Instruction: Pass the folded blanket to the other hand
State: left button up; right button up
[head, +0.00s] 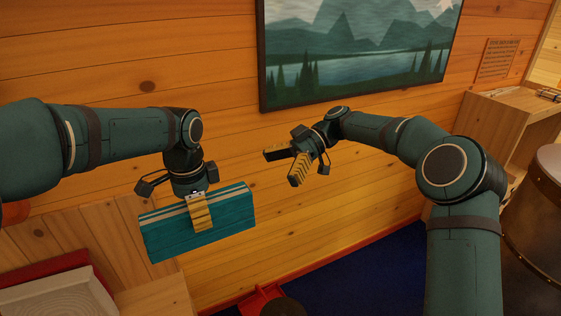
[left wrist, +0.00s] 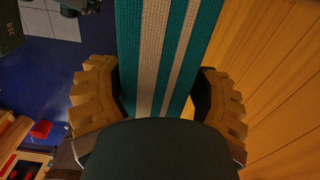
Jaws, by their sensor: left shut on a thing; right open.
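The folded blanket (head: 235,221) is a teal block with beige stripes along its top. My left gripper (head: 201,214) is shut on it from above and holds it in the air in front of the log wall. In the left wrist view the blanket (left wrist: 168,55) lies between the two yellow finger pads of my left gripper (left wrist: 160,105). My right gripper (head: 286,164) is open and empty, to the right of the blanket and a little higher, apart from it. Its fingers point left, towards the blanket.
A framed mountain picture (head: 350,50) hangs on the wall behind. A wooden cabinet (head: 497,125) and a dark drum-like container (head: 535,220) stand at the right. The blue floor (head: 360,275) shows below.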

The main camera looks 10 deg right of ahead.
aim_at(237, 193)
jog(key=shift+n, duration=0.7)
jog(key=x, duration=0.3)
jog(key=r+x, duration=0.1)
jog(key=x, duration=0.6)
jog(key=shift+s+a+r, duration=0.15)
jog(key=shift+s+a, duration=0.4)
jog(key=shift+a, duration=0.05)
jog(key=c, duration=1.2)
pick_arm(q)
jog(key=o, duration=1.2)
